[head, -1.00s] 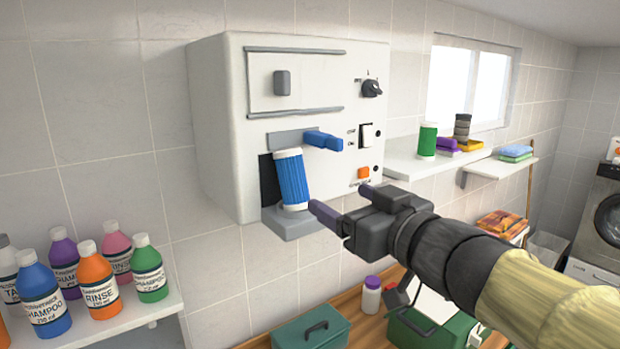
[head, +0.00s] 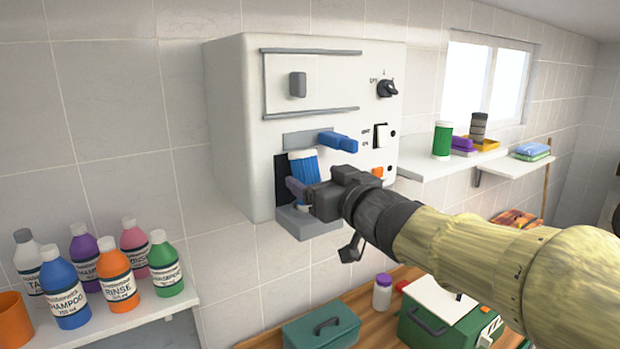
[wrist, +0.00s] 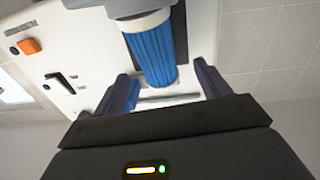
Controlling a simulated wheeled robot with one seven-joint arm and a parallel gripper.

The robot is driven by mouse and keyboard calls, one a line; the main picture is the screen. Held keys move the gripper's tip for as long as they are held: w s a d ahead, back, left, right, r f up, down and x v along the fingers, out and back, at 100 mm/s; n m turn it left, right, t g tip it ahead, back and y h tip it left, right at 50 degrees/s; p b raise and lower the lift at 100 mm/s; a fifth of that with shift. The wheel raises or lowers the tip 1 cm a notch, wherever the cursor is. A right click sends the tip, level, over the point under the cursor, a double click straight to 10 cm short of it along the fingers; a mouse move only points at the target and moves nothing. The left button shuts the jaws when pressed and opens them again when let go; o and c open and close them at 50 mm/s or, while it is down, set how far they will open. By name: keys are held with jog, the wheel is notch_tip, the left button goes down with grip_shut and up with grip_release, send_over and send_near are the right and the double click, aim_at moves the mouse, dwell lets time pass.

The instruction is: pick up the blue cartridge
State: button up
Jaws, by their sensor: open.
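The blue cartridge (head: 304,167), ribbed with white end caps, stands slightly tilted in the lower bay of a white wall-mounted machine (head: 236,130). A small grey ledge (head: 306,228) is beneath it. My gripper (head: 302,192) is at the cartridge, and its jaws hide the lower part in the head view. In the wrist view the cartridge (wrist: 152,55) lies between the two open, dark purple fingers (wrist: 165,85), with a visible gap on the right side. I cannot tell whether either finger touches it.
A blue lever (head: 337,141) juts out just above the cartridge. An orange button (head: 377,172) and a switch are to its right. Shampoo bottles (head: 115,280) stand on a shelf at lower left. A green can (head: 442,140) stands on the right shelf.

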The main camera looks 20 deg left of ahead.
aim_at(313, 175)
jog(key=shift+s+d, duration=0.1)
jog(key=shift+p+x, duration=1.1)
jog(key=shift+x, duration=1.65)
jog(key=shift+d, duration=0.2)
jog(key=c, duration=1.2)
